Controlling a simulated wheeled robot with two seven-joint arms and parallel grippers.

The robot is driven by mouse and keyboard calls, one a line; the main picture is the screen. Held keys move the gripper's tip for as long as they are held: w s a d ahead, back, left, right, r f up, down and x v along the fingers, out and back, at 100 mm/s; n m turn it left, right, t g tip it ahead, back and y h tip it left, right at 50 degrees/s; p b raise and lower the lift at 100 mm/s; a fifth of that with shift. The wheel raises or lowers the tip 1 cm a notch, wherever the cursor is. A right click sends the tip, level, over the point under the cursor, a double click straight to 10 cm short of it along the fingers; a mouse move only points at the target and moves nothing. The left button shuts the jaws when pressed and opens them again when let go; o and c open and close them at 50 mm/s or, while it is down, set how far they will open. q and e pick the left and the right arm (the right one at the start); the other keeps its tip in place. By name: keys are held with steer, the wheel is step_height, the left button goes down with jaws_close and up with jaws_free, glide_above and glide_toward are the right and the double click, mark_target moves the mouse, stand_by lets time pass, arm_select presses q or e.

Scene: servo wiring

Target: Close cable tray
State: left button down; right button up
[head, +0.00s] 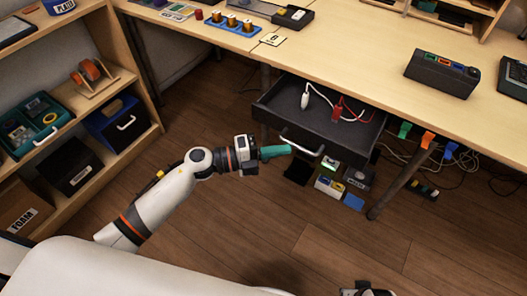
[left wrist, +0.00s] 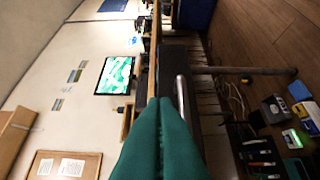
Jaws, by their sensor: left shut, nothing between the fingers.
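The cable tray (head: 264,112) is a dark drawer pulled out from under the desk. A white plug (head: 304,102) and a red plug (head: 337,112) with their cables lie in it. Its pale bar handle (head: 300,147) is on the front; the handle also shows in the left wrist view (left wrist: 182,92). My left gripper (head: 287,149) has green fingers, shut and empty, with the tips at the handle's left part. In the left wrist view the fingertips (left wrist: 170,102) are close beside the handle; contact cannot be told. Part of my right wrist shows at the bottom edge, fingers hidden.
The desk (head: 340,50) stands above the tray, with a leg (head: 397,182) to its right. Several cables with green and orange clips (head: 427,139) hang there. Small boxes (head: 330,187) lie on the floor below the tray. A shelf unit (head: 125,75) is at the left.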

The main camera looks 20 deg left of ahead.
mark_target(315, 135)
arm_select(q)
steer(key=w+d, duration=0.4)
steer(key=shift+w+b, duration=0.1)
steer(key=shift+b, duration=0.25)
steer(key=shift+w+d, duration=0.1)
steer(key=shift+w, duration=0.5)
arm_select(e)
steer(key=shift+w+r, duration=0.15)
steer(key=shift+r, duration=0.55)
steer(key=shift+w+r, duration=0.15)
steer(key=shift+r, duration=0.5)
arm_select(q)
steer(key=shift+w, duration=0.1)
